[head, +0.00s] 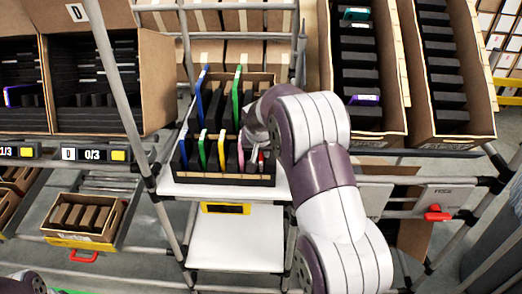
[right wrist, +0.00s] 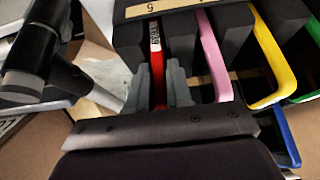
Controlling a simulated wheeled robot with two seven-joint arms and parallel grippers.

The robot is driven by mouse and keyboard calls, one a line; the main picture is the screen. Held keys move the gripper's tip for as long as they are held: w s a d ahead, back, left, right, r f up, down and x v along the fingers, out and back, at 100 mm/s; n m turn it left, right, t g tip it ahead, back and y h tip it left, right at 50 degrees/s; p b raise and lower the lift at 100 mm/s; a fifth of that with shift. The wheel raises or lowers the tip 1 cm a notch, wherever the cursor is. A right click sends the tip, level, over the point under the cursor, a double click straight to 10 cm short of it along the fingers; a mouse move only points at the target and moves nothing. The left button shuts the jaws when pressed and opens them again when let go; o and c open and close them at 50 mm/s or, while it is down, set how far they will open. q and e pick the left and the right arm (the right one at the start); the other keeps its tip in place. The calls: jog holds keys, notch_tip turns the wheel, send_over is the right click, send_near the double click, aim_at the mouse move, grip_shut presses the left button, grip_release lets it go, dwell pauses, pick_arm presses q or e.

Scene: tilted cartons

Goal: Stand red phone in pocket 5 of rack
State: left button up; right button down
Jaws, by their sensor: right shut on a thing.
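The red phone (right wrist: 155,48) stands on edge between the two grey fingers of my right gripper (right wrist: 158,85) in the right wrist view. The gripper is shut on it. The phone's upper part lies among the black foam dividers of the rack (right wrist: 128,45), beside a pink phone (right wrist: 212,52). In the head view the red phone (head: 261,161) shows as a sliver at the rack's front right, and my right gripper (head: 256,145) is largely hidden by its own arm. How deep the phone sits, and its exact pocket, I cannot tell. My left gripper is out of view.
Blue (head: 182,152), yellow (head: 202,152) and green (head: 221,150) phones stand in the rack's front row, with taller blue and green ones behind. Metal posts flank the rack. Cartons with black dividers (head: 355,75) stand on both sides.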

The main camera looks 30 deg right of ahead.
jog(key=c, duration=0.9)
grip_release()
jog(key=shift+c, duration=0.2)
jog(key=shift+r, duration=0.1)
jog(key=v, duration=1.2)
jog(key=shift+r+b, duration=0.25)
jog(key=shift+b, duration=0.1)
jog(key=shift+s+a, duration=0.15)
notch_tip(320, 180, up, 7)
jog(key=p, duration=0.5)
jog(key=shift+p, duration=0.4)
